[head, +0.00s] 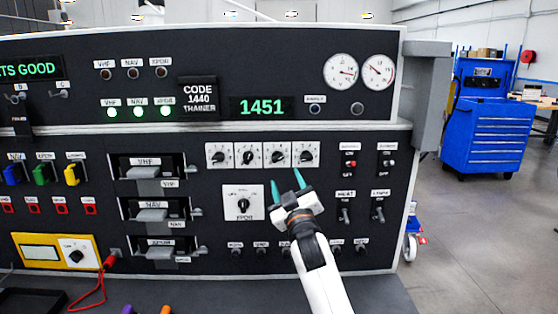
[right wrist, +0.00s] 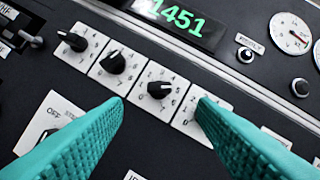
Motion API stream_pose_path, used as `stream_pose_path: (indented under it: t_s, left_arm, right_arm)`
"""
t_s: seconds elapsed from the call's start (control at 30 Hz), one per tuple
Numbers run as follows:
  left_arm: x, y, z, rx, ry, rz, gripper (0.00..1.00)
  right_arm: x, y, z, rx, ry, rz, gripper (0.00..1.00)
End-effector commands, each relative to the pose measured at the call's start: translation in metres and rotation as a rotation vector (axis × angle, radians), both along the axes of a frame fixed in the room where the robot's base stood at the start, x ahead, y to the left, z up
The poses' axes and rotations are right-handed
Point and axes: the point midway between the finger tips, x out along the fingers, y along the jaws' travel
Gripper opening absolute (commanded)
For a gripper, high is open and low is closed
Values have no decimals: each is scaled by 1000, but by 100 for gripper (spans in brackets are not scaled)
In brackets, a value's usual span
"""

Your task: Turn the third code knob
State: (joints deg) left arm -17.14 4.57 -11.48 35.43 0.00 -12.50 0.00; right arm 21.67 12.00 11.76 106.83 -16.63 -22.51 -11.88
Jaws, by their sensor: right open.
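Four white-plated code knobs sit in a row on the dark panel. The third code knob (head: 277,156) is black on a white numbered plate, and it also shows in the right wrist view (right wrist: 160,90). My right gripper (head: 286,177) is open, its teal fingers pointing up at the row from just below the third knob. In the right wrist view the fingertips (right wrist: 160,101) lie either side of the third knob; I cannot tell whether they touch it. The right finger partly hides the fourth knob (right wrist: 206,118). The green display (head: 262,107) reads 1451. My left gripper is not in view.
A blue tool cabinet (head: 487,130) stands beyond the panel's right edge.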

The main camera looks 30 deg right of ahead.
Motion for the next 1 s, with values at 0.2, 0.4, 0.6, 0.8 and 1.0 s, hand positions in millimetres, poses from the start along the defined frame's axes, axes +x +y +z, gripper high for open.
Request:
stream_pose_path:
  t_s: [0.2,0.4,0.6,0.8,1.0]
  left_arm:
    - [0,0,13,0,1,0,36]
    - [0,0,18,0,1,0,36]
    - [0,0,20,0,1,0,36]
    - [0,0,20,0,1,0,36]
    - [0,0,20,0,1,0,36]
  right_arm:
    - [41,-15,18,1,0,0,53]
    - [67,-24,26,2,2,0,53]
    - [78,-28,29,1,1,1,53]
    - [78,-28,29,1,2,0,53]
    - [78,-28,29,2,2,0,30]
